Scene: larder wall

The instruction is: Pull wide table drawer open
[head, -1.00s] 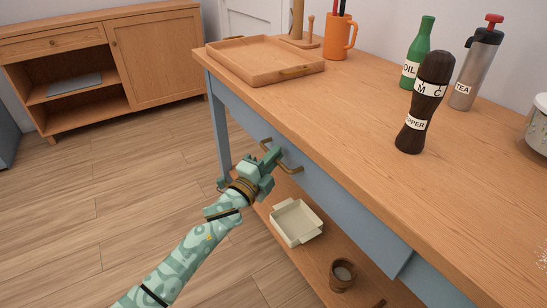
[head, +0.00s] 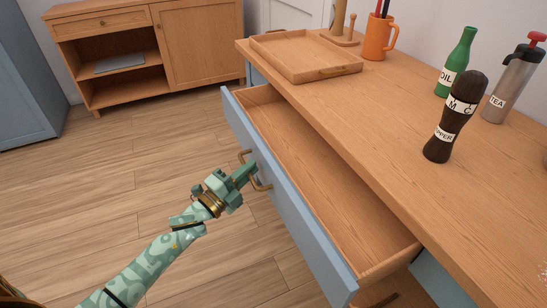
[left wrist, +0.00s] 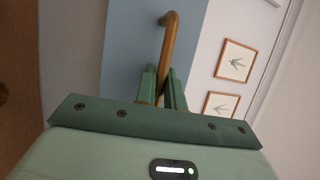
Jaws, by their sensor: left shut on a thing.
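The wide table drawer (head: 290,222) has a blue front and a bare wooden inside. It stands well out from under the wooden table top (head: 385,140), and its inside looks empty. Its brass handle (head: 262,186) is on the blue front. My left gripper (head: 250,174) is shut on this handle, in front of the drawer. In the left wrist view the handle (left wrist: 168,45) runs down between the two green fingers (left wrist: 162,88), with the blue drawer front (left wrist: 130,50) behind. My right gripper is not in view.
On the table stand a wooden tray (head: 283,67), an orange mug (head: 378,40), a dark pepper mill (head: 452,122), a green oil bottle (head: 456,65) and a tea flask (head: 507,85). A wooden cabinet (head: 205,45) stands behind. The floor (head: 110,180) left of the drawer is clear.

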